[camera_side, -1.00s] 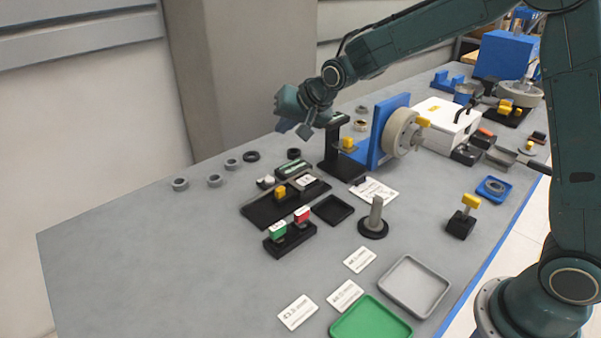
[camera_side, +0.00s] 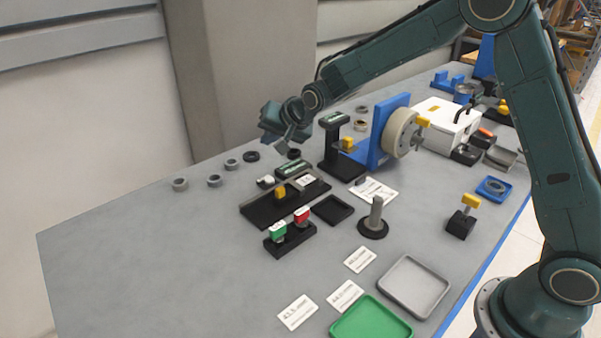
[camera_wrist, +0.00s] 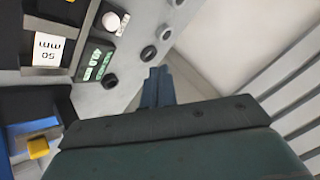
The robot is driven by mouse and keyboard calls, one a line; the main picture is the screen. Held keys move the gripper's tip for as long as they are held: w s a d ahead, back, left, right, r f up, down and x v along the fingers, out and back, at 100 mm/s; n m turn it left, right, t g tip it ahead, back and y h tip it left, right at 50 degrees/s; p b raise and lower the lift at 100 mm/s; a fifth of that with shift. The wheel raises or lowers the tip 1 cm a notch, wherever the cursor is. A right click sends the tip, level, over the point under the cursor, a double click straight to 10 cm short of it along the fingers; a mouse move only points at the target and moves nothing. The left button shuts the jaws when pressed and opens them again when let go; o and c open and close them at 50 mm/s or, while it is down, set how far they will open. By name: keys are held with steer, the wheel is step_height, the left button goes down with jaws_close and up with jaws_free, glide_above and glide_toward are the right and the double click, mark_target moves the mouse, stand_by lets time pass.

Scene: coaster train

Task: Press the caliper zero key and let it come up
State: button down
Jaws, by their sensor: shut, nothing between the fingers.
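The caliper's long black base (camera_side: 262,211) lies mid-table with a yellow grip (camera_side: 280,192) on it. Beside it are a display with green digits (camera_side: 294,169) and a white key (camera_side: 265,181), apparently the zero key. The wrist view also shows the white round key (camera_wrist: 111,22) and the display (camera_wrist: 94,64); the digits are too blurred to read surely. My gripper (camera_side: 284,148) is shut and empty, above the table behind the display and apart from the key. Its shut fingers also show in the wrist view (camera_wrist: 158,85).
Several grey rings (camera_side: 214,181) lie left of the caliper, and a black ring (camera_side: 294,153) lies near the display. A black stand (camera_side: 333,150) and blue wheel mount (camera_side: 389,125) rise to the right. Green and red keys (camera_side: 289,230) stand in front.

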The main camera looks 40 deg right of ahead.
mark_target(272, 183)
steer(key=shift+f, duration=4.35)
steer(key=shift+f, duration=0.9)
steer(key=shift+r, duration=0.9)
steer(key=shift+r, duration=0.1)
steer(key=shift+r, duration=2.45)
